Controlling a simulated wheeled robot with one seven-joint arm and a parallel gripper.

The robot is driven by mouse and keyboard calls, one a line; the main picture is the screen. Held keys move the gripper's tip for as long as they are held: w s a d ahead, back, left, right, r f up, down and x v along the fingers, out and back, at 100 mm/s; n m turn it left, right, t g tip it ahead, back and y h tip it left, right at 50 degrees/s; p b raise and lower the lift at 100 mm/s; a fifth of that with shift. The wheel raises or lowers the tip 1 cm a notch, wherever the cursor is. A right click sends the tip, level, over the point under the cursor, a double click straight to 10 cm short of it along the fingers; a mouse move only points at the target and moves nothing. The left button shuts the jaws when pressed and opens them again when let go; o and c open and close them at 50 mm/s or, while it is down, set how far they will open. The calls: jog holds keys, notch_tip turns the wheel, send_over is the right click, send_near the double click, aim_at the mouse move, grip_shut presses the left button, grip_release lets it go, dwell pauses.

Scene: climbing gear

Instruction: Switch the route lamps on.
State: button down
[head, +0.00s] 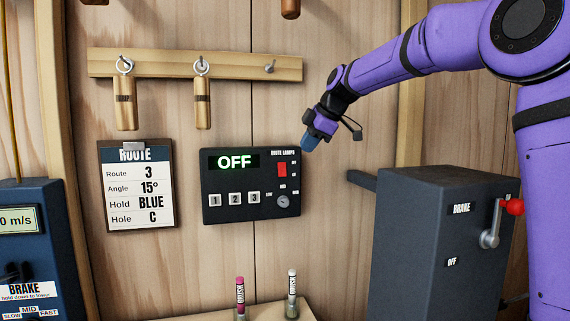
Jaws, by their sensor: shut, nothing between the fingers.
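The route lamps panel (252,185) is a dark box on the wooden wall in the head view. Buttons 1, 2 and 3 (235,198) run along the lower left, and a small round dial (283,201) is at the lower right. My gripper (308,146) is shut and empty, with its blue tip just right of the panel's upper right corner. In the picture it is apart from the red switch; its distance from the wall is hard to tell.
A route card (138,186) hangs left of the panel. A peg rail (195,66) with hanging wooden pieces is above. Two brushes stand on a small shelf (265,312) below. A dark brake box (420,240) with a red-knobbed lever (492,230) stands at right.

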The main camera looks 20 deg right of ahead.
aim_at(286, 171)
jog(key=shift+f, duration=0.15)
dwell(0.3)
jog(key=x, duration=0.3)
jog(key=w+x, duration=0.1)
jog(key=x, duration=0.3)
jog(key=w+r+x, duration=0.1)
jog(key=x, duration=0.3)
jog(key=shift+w+d+f, duration=0.1)
jog(key=shift+d+f, duration=0.1)
jog(key=shift+d, duration=0.05)
jog(key=shift+w, duration=0.7)
jog(key=shift+w+f, duration=0.15)
jog(key=shift+w, duration=0.1)
